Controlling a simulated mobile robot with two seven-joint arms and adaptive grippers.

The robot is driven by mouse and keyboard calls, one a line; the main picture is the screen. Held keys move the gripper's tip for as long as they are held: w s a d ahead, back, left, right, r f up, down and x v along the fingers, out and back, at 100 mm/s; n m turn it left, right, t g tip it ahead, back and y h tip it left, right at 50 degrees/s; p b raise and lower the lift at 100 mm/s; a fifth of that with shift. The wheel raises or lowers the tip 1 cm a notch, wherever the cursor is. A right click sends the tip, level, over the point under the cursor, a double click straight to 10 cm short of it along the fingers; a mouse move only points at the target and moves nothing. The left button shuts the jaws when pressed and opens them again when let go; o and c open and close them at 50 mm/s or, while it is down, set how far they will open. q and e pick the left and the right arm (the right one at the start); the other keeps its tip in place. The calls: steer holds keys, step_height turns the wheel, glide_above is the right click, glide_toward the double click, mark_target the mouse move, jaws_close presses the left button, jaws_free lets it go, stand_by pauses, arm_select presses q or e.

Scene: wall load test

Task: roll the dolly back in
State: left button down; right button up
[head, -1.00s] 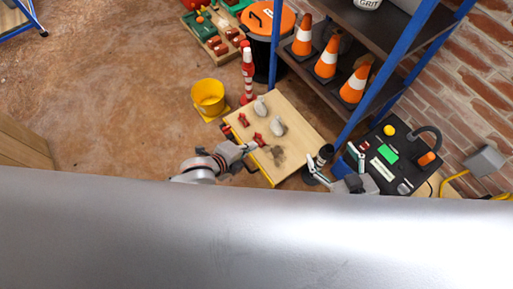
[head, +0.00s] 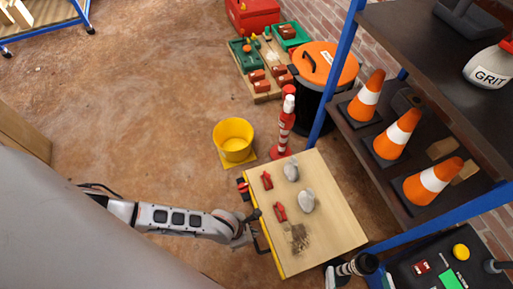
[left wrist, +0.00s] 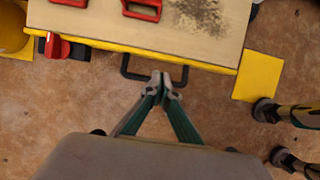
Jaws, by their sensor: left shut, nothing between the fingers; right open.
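The dolly (head: 335,225) is a low pale wooden deck with a yellow front edge, standing out beside the blue-posted shelf rack. It carries two red handle-like pieces (head: 280,212), two grey stones (head: 307,200) and a dark smudge. A black U-shaped handle (left wrist: 135,74) sticks out from its front edge, with a red knob (left wrist: 57,46) to its left. My left gripper (left wrist: 160,80) is shut and empty, its tips at the handle; whether they touch it I cannot tell. My right gripper (head: 359,279) is open at the bottom edge of the head view, partly cut off.
A yellow bucket (head: 233,139) and a red-white post (head: 286,125) stand just beyond the dolly. An orange-lidded bin (head: 322,68) is behind. The rack holds orange cones (head: 397,134). A black control panel (head: 430,268) is at lower right.

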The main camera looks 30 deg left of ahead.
arm_select(q)
steer(key=b+x, duration=0.3)
steer(key=x, duration=0.4)
steer(key=shift+f, duration=0.25)
arm_select(e)
steer(key=a+m, duration=0.2)
steer(key=a, duration=0.2)
steer(key=shift+s+f+m+t+y, duration=0.1)
steer(key=shift+s+m+t+y, duration=0.2)
steer(key=shift+m+y, duration=0.1)
arm_select(q)
steer(key=shift+d, duration=0.15)
